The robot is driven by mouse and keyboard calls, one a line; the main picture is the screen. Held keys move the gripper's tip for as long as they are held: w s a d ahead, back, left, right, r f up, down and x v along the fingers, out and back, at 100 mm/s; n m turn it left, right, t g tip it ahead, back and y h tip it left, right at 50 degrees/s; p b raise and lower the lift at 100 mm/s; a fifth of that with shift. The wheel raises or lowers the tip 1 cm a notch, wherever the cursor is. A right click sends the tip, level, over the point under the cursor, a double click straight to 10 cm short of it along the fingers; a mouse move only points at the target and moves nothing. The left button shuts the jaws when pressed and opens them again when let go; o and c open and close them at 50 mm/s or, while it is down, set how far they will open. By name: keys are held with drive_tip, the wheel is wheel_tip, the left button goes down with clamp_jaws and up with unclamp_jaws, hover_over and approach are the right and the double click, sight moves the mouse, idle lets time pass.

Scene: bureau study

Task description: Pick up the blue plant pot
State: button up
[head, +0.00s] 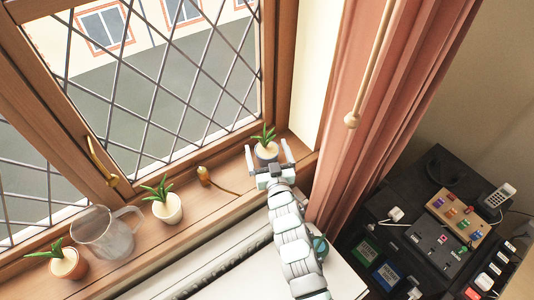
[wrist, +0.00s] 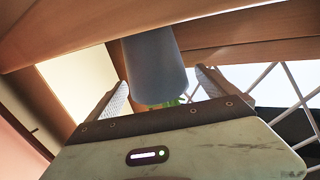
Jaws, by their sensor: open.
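The blue plant pot (head: 267,153), greyish blue with a green succulent, is at the right end of the wooden window sill in the head view. My gripper (head: 268,149) is open, with one finger on each side of this pot. In the wrist view the pot (wrist: 154,65) appears upside down between the two fingers (wrist: 163,85), with a gap visible on each side. Its plant is mostly hidden behind the gripper body there.
Along the sill stand a white pot (head: 168,208), a glass jug (head: 105,238) and a terracotta pot (head: 69,264). A pink curtain (head: 350,130) hangs close on the right; the latticed window is behind.

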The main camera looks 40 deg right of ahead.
sight(267, 150)
drive_tip(key=shift+f, duration=0.1)
drive_tip(key=shift+c, duration=0.3)
drive_tip(key=c, duration=1.8)
wheel_tip(267, 150, up, 20)
drive_tip(key=shift+d+r+b, duration=0.1)
drive_tip(key=shift+b, duration=1.05)
